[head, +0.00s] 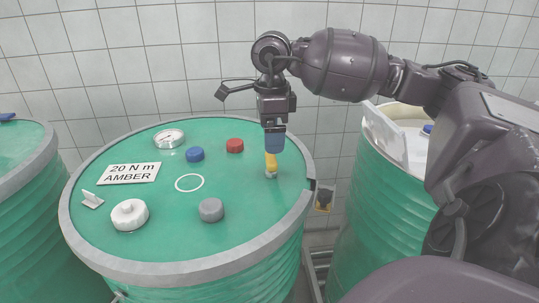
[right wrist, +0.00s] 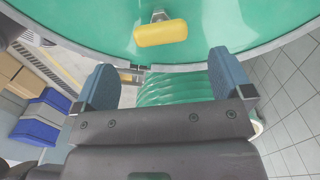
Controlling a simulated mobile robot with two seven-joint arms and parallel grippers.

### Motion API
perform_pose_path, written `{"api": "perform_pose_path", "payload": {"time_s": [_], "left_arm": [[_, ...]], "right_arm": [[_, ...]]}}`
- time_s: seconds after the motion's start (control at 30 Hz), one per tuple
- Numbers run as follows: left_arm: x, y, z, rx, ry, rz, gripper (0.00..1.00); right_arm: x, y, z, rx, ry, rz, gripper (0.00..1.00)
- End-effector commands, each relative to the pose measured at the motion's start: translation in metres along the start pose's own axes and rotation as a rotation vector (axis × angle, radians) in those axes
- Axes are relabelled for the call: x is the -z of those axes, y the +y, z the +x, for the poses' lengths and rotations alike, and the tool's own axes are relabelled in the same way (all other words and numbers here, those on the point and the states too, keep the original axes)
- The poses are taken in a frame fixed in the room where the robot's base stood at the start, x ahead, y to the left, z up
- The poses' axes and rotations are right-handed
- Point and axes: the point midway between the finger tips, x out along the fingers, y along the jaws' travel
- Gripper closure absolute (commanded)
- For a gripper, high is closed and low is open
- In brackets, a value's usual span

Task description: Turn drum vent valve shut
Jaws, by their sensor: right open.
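The vent valve shows a yellow handle (head: 271,161) on a small grey stem, near the right rim of the green drum's lid (head: 150,235). In the right wrist view the yellow handle (right wrist: 161,32) lies crosswise near the drum's rim, in front of the finger gap and clear of both fingers. My right gripper (head: 274,143) points down over the valve in the head view and hides the handle's upper part. Its blue fingers are wide apart in the right wrist view (right wrist: 164,75), with nothing between them. My left gripper is not in view.
The lid carries a white cap (head: 129,214), a grey cap (head: 211,209), a blue cap (head: 195,154), a red cap (head: 235,145), a gauge (head: 169,138) and a "20 N m AMBER" card (head: 129,173). Other green drums stand left (head: 22,190) and right (head: 380,215). A tiled wall is behind.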

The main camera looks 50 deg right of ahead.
Motion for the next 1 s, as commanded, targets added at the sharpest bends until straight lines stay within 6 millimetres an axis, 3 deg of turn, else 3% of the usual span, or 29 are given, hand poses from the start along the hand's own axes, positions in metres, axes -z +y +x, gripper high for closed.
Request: {"api": "perform_pose_path", "payload": {"time_s": [0.2,0.4,0.8,1.0], "left_arm": [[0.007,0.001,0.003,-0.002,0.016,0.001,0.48],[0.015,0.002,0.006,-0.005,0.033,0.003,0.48],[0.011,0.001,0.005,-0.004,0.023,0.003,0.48],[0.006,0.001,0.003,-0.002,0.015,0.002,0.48]], "right_arm": [[0.000,0.001,0.038,-0.004,0.001,-0.001,0.02],[0.000,0.001,0.058,-0.002,0.000,-0.001,0.02],[0.000,0.001,0.063,-0.001,0.000,-0.002,0.02],[0.000,0.000,0.063,0.000,0.000,-0.001,0.31]]}}
